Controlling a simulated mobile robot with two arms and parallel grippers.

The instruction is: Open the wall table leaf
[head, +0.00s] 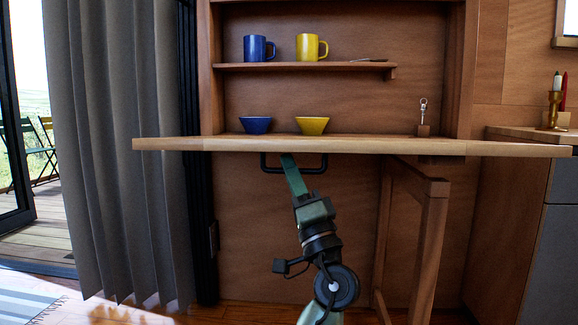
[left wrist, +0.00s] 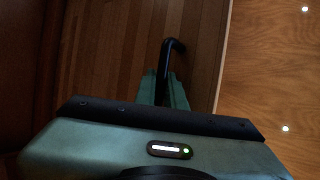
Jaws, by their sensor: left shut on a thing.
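The wall table leaf (head: 360,145) is a long wooden board, seen nearly edge-on and about level in the head view. A black bar handle (head: 318,166) hangs from its underside left of centre; it also shows in the left wrist view (left wrist: 167,58). My left gripper (head: 291,165) reaches up from below and is shut on the handle. Its green fingers (left wrist: 165,90) close around the bar in the left wrist view. A wooden support frame (head: 432,235) stands out below the leaf on the right. My right gripper is not in view.
Blue (head: 255,125) and yellow bowls (head: 312,126) show just above the leaf's edge. Blue (head: 258,48) and yellow mugs (head: 311,47) stand on the shelf (head: 300,67). A grey curtain (head: 115,150) hangs at left, a counter (head: 520,132) stands at right.

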